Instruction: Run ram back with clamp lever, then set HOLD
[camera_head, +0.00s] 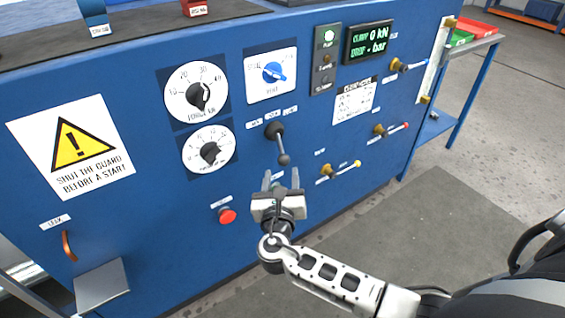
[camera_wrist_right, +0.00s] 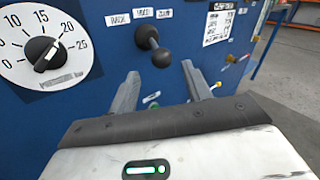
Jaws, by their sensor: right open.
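The clamp lever (camera_head: 281,144) is a dark lever with a ball knob on the blue panel, under three small labels, the first reading BACK in the right wrist view. It points down and slightly right, and it also shows in the right wrist view (camera_wrist_right: 152,40). My right gripper (camera_head: 281,180) is open and empty just below the knob, its fingers apart from it. In the right wrist view its two fingers (camera_wrist_right: 158,82) stand either side of and below the lever. A blue selector knob (camera_head: 273,72) sits on a white plate above; its position labels are too small to read. My left gripper is out of view.
Two black dials (camera_head: 200,95) sit left of the lever, with a red button (camera_head: 227,215) below. A display (camera_head: 368,40) reads CLAMP 0 kN. A yellow-tipped lever (camera_head: 343,168) and a red-tipped lever (camera_head: 393,129) stick out at right. A tray table (camera_head: 468,45) stands beyond.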

